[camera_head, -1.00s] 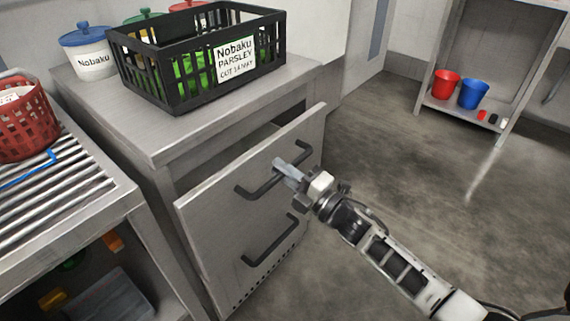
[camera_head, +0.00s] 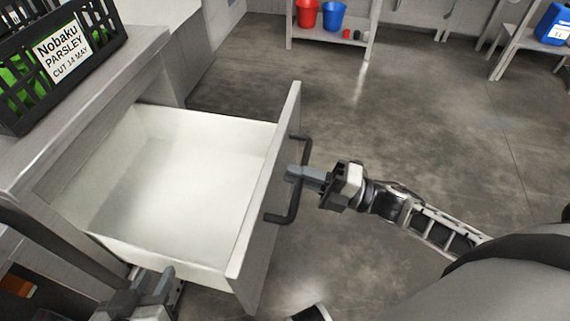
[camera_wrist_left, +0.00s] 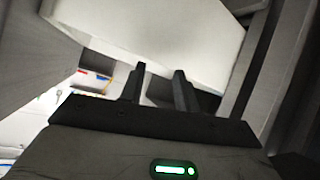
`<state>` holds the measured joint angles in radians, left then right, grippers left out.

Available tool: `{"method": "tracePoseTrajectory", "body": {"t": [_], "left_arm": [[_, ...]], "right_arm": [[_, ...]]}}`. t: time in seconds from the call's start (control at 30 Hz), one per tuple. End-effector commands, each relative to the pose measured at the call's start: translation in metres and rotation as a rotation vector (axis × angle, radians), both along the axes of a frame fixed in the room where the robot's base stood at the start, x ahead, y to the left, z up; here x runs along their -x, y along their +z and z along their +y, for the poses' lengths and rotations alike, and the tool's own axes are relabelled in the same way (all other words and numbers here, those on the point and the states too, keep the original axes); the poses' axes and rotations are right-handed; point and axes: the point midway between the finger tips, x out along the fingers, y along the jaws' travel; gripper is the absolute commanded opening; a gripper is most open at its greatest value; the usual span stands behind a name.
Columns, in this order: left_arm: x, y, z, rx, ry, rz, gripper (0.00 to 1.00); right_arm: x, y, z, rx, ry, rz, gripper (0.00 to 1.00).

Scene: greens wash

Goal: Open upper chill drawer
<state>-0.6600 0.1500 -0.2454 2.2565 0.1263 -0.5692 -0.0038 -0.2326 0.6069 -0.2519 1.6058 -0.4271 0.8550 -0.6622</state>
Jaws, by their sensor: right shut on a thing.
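The upper chill drawer (camera_head: 232,262) is pulled far out of the steel cabinet, and its white inside (camera_head: 180,180) is empty. Its dark bar handle (camera_head: 292,207) is on the outer side of the drawer front. My right gripper (camera_head: 296,174) is shut on the middle of this handle. My left gripper (camera_head: 153,281) is low in the head view, beside the drawer's near side wall. In the left wrist view the two fingers of the left gripper (camera_wrist_left: 160,80) stand apart with nothing between them, below the pale drawer (camera_wrist_left: 165,35).
A black crate labelled Nobaku Parsley (camera_head: 95,22) stands on the cabinet top (camera_head: 135,60). A red bucket (camera_head: 306,14) and a blue bucket (camera_head: 332,16) sit on a shelf at the back. The floor (camera_head: 420,120) beyond the drawer is clear.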

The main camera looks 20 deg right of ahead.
Motion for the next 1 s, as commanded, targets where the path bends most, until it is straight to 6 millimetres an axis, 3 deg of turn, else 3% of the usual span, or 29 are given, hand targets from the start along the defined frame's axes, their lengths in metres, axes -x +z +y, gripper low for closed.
{"method": "tracePoseTrajectory", "body": {"t": [0.2, 0.6, 0.63, 0.7, 1.0], "left_arm": [[0.003, -0.001, 0.000, 0.001, 0.004, 0.006, 0.32], [0.003, -0.001, 0.001, 0.000, 0.004, 0.005, 0.32], [0.003, -0.001, 0.001, 0.000, 0.004, 0.005, 0.32], [0.003, -0.001, 0.001, 0.000, 0.003, 0.005, 0.32], [0.002, 0.000, 0.002, -0.007, -0.001, 0.001, 0.32]], "right_arm": [[0.010, 0.000, -0.012, 0.003, 0.008, -0.001, 0.00], [0.011, 0.000, -0.015, 0.003, 0.006, -0.002, 0.00], [0.011, 0.000, -0.015, 0.003, 0.006, -0.002, 0.20], [0.011, 0.000, -0.014, 0.001, 0.007, -0.002, 0.34], [0.011, 0.000, -0.014, 0.001, 0.008, -0.001, 0.34]]}}
